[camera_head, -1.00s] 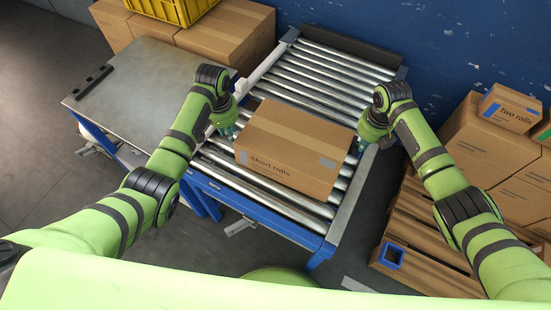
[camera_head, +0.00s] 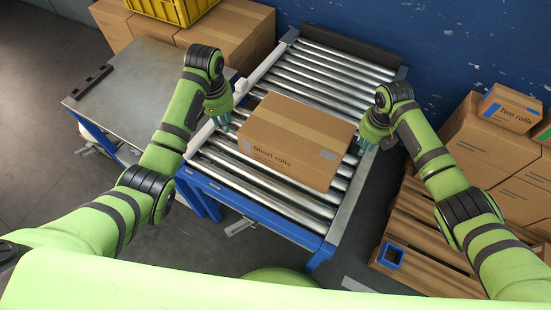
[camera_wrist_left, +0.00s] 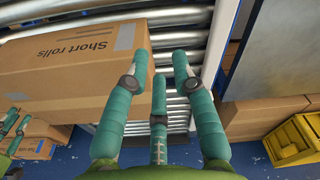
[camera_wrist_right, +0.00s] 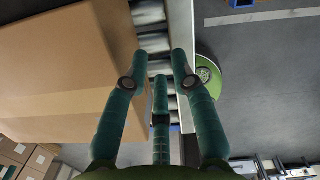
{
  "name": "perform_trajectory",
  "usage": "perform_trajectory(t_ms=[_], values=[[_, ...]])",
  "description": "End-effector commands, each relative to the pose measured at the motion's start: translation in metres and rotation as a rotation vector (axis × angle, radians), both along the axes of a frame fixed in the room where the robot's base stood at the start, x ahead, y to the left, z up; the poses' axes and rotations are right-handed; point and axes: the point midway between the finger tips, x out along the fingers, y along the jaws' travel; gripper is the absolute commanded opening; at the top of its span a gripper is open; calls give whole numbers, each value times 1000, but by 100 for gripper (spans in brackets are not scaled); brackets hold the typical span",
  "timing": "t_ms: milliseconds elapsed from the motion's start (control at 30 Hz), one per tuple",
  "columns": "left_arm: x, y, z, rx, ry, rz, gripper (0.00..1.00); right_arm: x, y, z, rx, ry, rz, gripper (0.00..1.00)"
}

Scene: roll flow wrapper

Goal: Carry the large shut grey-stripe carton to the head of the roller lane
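The large shut brown carton (camera_head: 294,142), marked "Short rolls" with grey patches, rests on the roller lane (camera_head: 325,85), towards its near end. It also shows in the left wrist view (camera_wrist_left: 65,75) and the right wrist view (camera_wrist_right: 65,75). My left gripper (camera_head: 224,118) is at the carton's left end, fingers spread and empty, with a small gap to the carton. In the left wrist view its fingertips (camera_wrist_left: 161,62) are over the rollers. My right gripper (camera_head: 366,143) is at the carton's right end, fingers spread (camera_wrist_right: 160,62); whether they touch it I cannot tell.
A bare metal table (camera_head: 140,85) stands left of the lane. Brown cartons (camera_head: 230,30) and a yellow crate (camera_head: 175,8) are behind it. More cartons (camera_head: 490,145) stand on a pallet (camera_head: 420,250) at the right. The lane beyond the carton is clear up to the dark end stop (camera_head: 345,48).

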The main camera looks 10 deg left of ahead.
Motion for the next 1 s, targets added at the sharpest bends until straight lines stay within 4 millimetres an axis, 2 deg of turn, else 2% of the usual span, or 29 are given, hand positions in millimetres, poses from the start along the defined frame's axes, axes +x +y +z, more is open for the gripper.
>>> perform_trajectory(t_ms=[33, 200, 300, 467, 567, 900, 1000], values=[[1, 0, 13, -1, -6, 0, 26, 0, 0, 0, 0, 0, 0, 26], [-2, 0, 44, -1, -4, 0, 26, 0, 0, 0, 0, 0, 0, 26], [-3, 0, 56, 0, -3, 0, 26, 0, 0, 0, 0, 0, 0, 26], [-5, 0, 63, 0, 0, 1, 26, 0, 0, 4, 0, -1, 0, 26], [-5, 0, 64, 0, 1, 1, 26, 0, 0, 15, 1, -4, 1, 26], [-5, 0, 64, 0, 0, 0, 26, -5, 0, 86, 0, -6, 1, 26], [-5, 0, 64, 0, 0, 0, 26, -7, 0, 102, -1, -4, 1, 26]])
